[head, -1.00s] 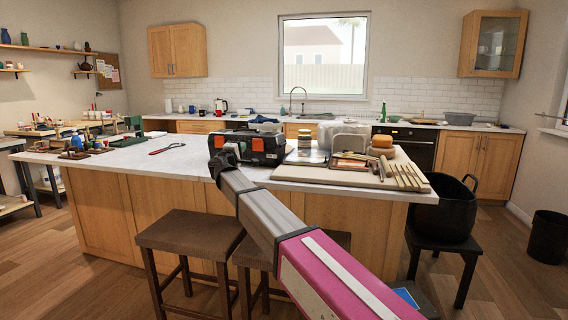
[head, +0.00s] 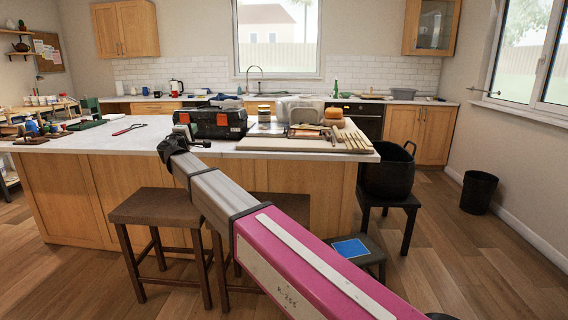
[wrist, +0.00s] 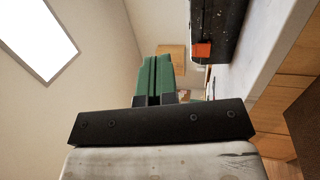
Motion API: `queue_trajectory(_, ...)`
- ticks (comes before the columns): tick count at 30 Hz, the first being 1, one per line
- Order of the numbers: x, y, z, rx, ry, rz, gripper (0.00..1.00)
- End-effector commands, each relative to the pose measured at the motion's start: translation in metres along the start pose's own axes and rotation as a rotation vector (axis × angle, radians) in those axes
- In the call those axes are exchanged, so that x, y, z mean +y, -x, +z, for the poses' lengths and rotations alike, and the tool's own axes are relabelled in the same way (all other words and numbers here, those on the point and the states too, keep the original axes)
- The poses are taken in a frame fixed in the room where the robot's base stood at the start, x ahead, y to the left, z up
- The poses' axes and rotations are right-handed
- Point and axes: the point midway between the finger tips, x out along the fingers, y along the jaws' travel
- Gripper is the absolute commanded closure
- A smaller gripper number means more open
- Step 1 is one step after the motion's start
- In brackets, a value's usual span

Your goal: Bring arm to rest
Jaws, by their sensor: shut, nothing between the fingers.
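My arm reaches from the lower right of the head view toward the island counter (head: 110,143). My gripper (head: 183,132) is at its far end, by the left end of the black and orange toolbox (head: 222,124). The wrist link partly hides it there. In the wrist view, my gripper (wrist: 154,75) shows two green fingers pressed together with nothing between them. The toolbox also shows in the wrist view (wrist: 215,28), to the right of the fingers and apart from them in the picture.
A board (head: 305,143) with wooden tools lies on the counter's right side. Two brown stools (head: 158,208) stand in front of the island under my arm. Floor at lower right is open.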

Motion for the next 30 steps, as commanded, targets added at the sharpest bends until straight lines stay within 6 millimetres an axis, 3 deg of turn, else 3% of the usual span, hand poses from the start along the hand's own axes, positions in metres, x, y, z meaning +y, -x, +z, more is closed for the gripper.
queue_trajectory(10, -0.032, -0.007, 0.036, -0.046, -0.024, -0.068, 1.00)
queue_trajectory(17, -0.072, -0.013, 0.081, -0.109, -0.055, -0.155, 1.00)
queue_trajectory(23, -0.124, -0.015, 0.142, -0.197, -0.102, -0.274, 1.00)
queue_trajectory(30, -0.218, 0.003, 0.262, -0.385, -0.208, -0.506, 1.00)
